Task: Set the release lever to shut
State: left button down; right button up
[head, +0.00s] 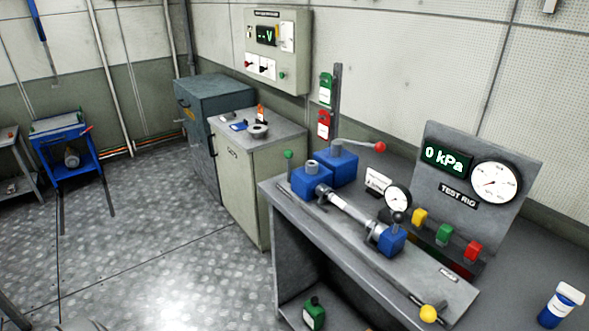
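A grey test rig bench (335,252) carries a blue hydraulic pump block (335,168) and a silver cylinder joined to a smaller blue block (391,241). A lever with a red ball (379,146) extends to the right from the pump block. A short green-topped lever (288,155) stands upright at the bench's left end. A black knob (397,217) is above the small blue block. A yellow ball (428,313) on a dark rod is at the front right. I cannot read which one is the release lever. Neither gripper shows.
A blue-and-white container (561,305) is at lower right. Cabinets (250,170) stand left of the bench. The floor at left is open.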

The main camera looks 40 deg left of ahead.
aim_at(288, 153)
jog(key=i+j, duration=0.1)
jog(key=j, duration=0.8)
jog(key=i+j, duration=0.15)
jog(key=j, duration=0.3)
